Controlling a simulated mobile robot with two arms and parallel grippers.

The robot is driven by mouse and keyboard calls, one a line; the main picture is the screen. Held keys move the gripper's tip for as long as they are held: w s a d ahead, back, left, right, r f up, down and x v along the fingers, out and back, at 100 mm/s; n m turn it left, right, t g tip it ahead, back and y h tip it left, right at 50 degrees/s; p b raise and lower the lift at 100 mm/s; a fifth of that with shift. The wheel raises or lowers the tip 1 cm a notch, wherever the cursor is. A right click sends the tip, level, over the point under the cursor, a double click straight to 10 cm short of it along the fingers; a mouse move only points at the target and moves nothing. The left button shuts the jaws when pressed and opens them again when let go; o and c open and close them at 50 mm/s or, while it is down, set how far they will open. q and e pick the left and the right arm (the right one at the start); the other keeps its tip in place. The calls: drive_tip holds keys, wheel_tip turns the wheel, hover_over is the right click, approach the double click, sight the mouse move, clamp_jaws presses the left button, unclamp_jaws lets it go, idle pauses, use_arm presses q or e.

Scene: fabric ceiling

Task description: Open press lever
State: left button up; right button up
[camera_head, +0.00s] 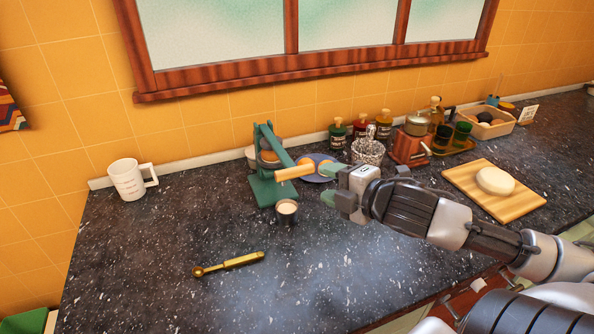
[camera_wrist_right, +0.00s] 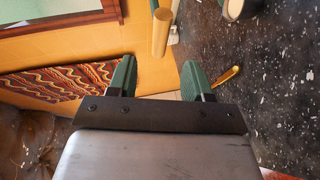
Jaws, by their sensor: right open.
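The green press (camera_head: 265,183) stands upright on the dark speckled counter, left of my right gripper. Its lever ends in a light wooden handle (camera_head: 293,173), which points right toward my right gripper (camera_head: 327,184). That gripper has green fingertips; it is open and empty. In the right wrist view the handle (camera_wrist_right: 161,33) shows ahead of the gap between the two fingers (camera_wrist_right: 160,76), and does not look gripped. A small metal cup with pale contents (camera_head: 287,209) is at the front of the press. My left gripper is not in view.
A white mug (camera_head: 127,181) stands at left and a brass scoop (camera_head: 228,264) lies in front. Bottles (camera_head: 338,132), a textured cup (camera_head: 367,151) and a grinder (camera_head: 408,146) stand behind my right arm. A wooden board (camera_head: 520,202) is at right. The front-left counter is mostly clear.

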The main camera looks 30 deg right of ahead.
sight(302, 172)
drive_tip(key=x, duration=0.2)
drive_tip(key=shift+w+f, duration=0.1)
drive_tip(key=shift+w, duration=0.3)
drive_tip(key=x, duration=0.3)
drive_tip(key=shift+w, duration=0.15)
drive_tip(key=p+x, duration=0.1)
drive_tip(key=x, duration=0.1)
drive_tip(key=shift+w+f, duration=0.1)
drive_tip(key=shift+w, duration=0.25)
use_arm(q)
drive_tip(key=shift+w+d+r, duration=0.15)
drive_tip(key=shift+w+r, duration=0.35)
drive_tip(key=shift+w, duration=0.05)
use_arm(e)
drive_tip(key=shift+w+a+f, duration=0.2)
drive_tip(key=shift+w, duration=0.2)
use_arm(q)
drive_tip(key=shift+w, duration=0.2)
use_arm(e)
clamp_jaws()
